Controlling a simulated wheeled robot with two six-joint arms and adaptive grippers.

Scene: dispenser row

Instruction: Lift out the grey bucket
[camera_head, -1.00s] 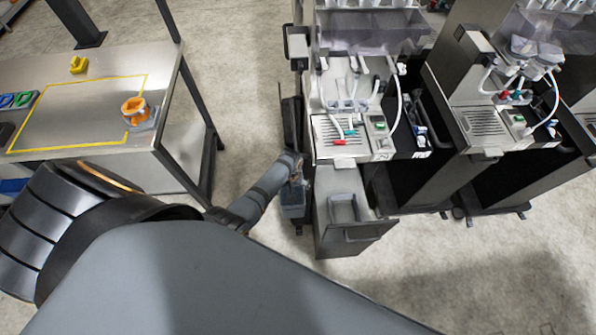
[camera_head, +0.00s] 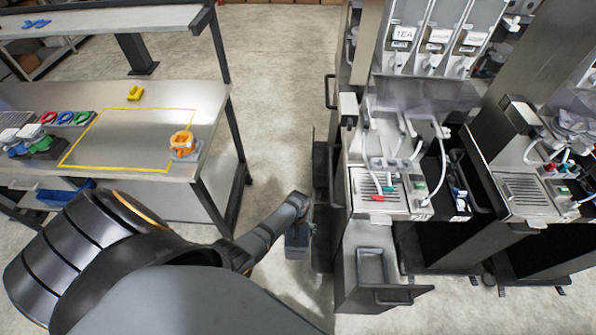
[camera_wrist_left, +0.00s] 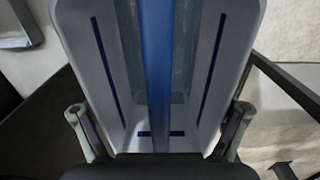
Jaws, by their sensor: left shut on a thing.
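The grey bucket (camera_head: 297,242) hangs below my left gripper (camera_head: 296,204) in the head view, left of the first dispenser cabinet. In the left wrist view the bucket (camera_wrist_left: 112,85) fills the middle, with a blue strip down its centre. The left gripper (camera_wrist_left: 160,135) has a finger at each side of its near end and is shut on it. The bucket's underside is hidden, so I cannot tell its height above the floor. My right gripper is in neither current view.
A dark upright panel (camera_head: 322,205) stands close right of the bucket, beside the cabinet. A pulled-out drawer (camera_head: 372,300) juts from the cabinet front. A steel table (camera_head: 215,105) with an orange part (camera_head: 182,142) stands left. Pale floor (camera_head: 275,100) lies between table and cabinet.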

